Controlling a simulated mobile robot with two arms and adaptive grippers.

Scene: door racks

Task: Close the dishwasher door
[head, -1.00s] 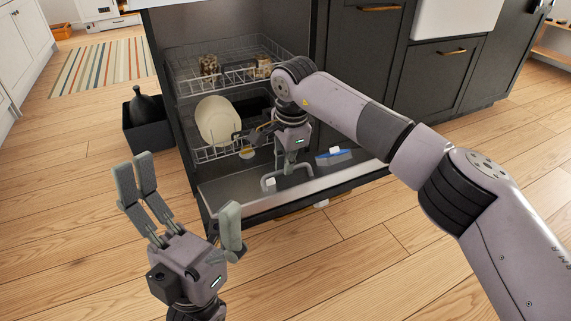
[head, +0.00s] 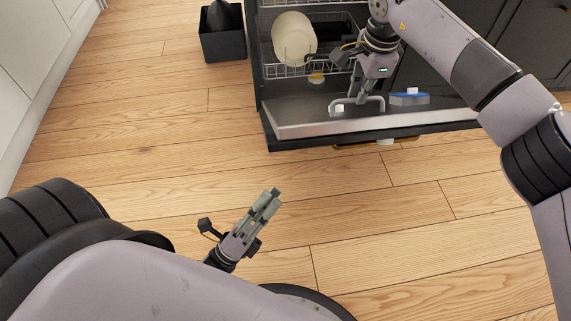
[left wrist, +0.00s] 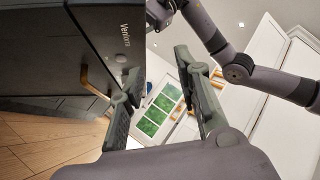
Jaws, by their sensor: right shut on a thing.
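The dishwasher door (head: 300,117) is folded down, its steel inner face up, low above the floor. Its brass handle (head: 350,145) shows under the front edge. In the left wrist view, a dark panel with a brass handle (left wrist: 96,86) fills the upper left. My right gripper (head: 358,104) is over the inner face, shut on a grey looped bar (head: 381,100); the exact contact is hard to see. My left gripper (head: 268,200) is in front of and below the door, apart from it. In the left wrist view its fingers (left wrist: 160,95) are spread and empty.
A lower rack (head: 285,70) with a cream plate (head: 293,38) is inside the dishwasher. A blue-and-white item (head: 409,97) lies on the door. A black bin (head: 222,45) stands left of the dishwasher. The wooden floor in front is clear.

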